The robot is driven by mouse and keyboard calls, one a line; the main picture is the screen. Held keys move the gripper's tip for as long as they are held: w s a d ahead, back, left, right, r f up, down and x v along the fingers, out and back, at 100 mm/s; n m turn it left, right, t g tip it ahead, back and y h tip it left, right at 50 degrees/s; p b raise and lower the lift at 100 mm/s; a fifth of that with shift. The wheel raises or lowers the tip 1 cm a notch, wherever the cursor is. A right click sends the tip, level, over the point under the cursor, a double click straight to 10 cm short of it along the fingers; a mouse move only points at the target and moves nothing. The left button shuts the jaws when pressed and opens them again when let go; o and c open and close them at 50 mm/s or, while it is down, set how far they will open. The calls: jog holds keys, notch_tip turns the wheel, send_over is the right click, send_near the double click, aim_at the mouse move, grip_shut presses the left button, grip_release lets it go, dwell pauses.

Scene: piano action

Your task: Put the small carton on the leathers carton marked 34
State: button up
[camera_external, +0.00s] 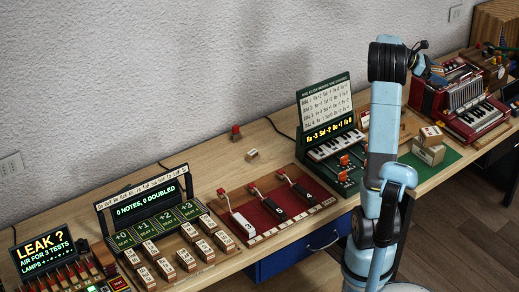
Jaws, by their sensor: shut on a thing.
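My gripper (436,77) is small and dark at the far end of my raised arm, at the upper right, in front of the red accordion. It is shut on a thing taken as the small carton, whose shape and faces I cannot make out. On the green mat stands a pale carton (428,153) with a smaller carton (431,134) resting on top. My gripper is above these and apart from them. Their markings are too small to read, so I cannot tell which carton is marked 34.
A red accordion (470,110) stands right of the cartons. Left of my arm are a green keyboard unit (330,145), a red panel with levers (275,212) and several numbered blocks. A small tan block (252,155) lies at the back. Bare wood (205,165) shows around it.

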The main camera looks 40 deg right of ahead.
jog(key=s+f, duration=0.1)
jog(key=s, duration=0.2)
send_over(434, 131)
jog(key=f, duration=2.6)
jog(key=shift+s+a+f, duration=0.15)
jog(key=shift+s+a, duration=0.1)
jog(key=shift+a, duration=0.05)
jog(key=shift+w+d+f, duration=0.1)
jog(key=shift+d+f, duration=0.1)
jog(key=shift+f, duration=0.1)
notch_tip(434, 131, down, 3)
jog(key=shift+w+f, duration=0.1)
jog(key=shift+f, duration=0.05)
